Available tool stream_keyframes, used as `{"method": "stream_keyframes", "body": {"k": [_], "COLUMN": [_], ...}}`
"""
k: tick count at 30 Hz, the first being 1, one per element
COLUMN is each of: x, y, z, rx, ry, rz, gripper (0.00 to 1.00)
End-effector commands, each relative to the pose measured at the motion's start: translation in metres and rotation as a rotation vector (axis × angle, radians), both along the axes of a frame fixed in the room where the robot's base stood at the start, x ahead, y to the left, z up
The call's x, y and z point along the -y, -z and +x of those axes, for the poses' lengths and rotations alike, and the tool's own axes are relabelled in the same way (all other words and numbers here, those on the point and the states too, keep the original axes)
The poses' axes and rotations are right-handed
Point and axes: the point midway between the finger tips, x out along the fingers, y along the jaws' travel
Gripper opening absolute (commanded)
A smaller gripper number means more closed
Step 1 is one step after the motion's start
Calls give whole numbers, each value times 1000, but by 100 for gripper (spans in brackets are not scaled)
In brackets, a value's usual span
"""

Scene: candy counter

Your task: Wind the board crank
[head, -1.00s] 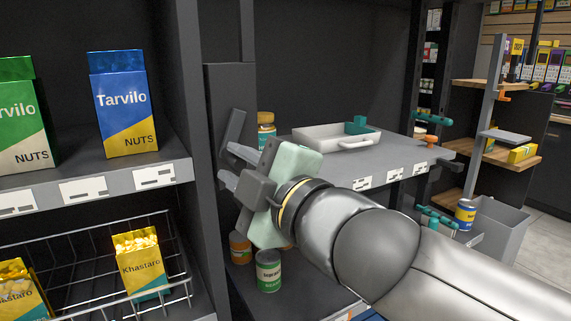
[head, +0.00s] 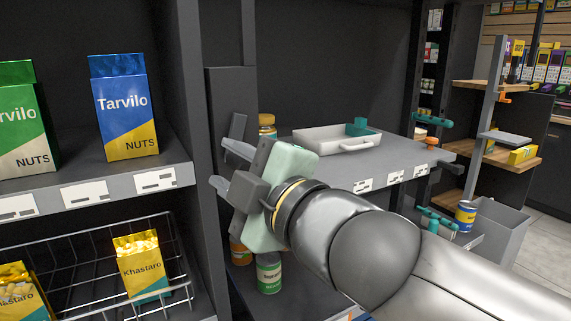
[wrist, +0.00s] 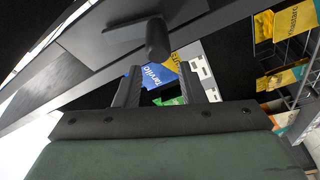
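The crank shows in the wrist view as a grey bar with a dark round knob (wrist: 157,40) standing out from it. In the head view a short grey bar that looks like the crank arm (head: 237,126) sits in front of a dark upright panel (head: 232,90). My gripper (head: 220,165) is by this panel, with its fingers pointing left. In the wrist view my gripper (wrist: 160,75) is open, with nothing between the fingers. The knob lies above the fingertips in that picture, roughly in line with the gap. Whether anything touches the knob is unclear.
A shelf with Tarvilo boxes (head: 124,108) and a wire basket (head: 90,250) with Khastaro packs stand to the left. Behind my gripper are jars (head: 267,125) and a white tray (head: 335,140) on a grey shelf. Cans (head: 268,272) stand below it.

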Motion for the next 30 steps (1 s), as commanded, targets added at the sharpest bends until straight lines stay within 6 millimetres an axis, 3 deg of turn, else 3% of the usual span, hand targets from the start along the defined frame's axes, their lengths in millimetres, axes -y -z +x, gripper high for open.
{"method": "stream_keyframes", "body": {"k": [1,8,21,30], "x": [9,16,39,43], "y": [-14,-16,-8,-4], "z": [-1,-9,-34,-38], "rx": [16,19,18,18], "ry": [22,21,23,23], "rz": [7,8,7,7], "gripper": [36,36,36,36]}}
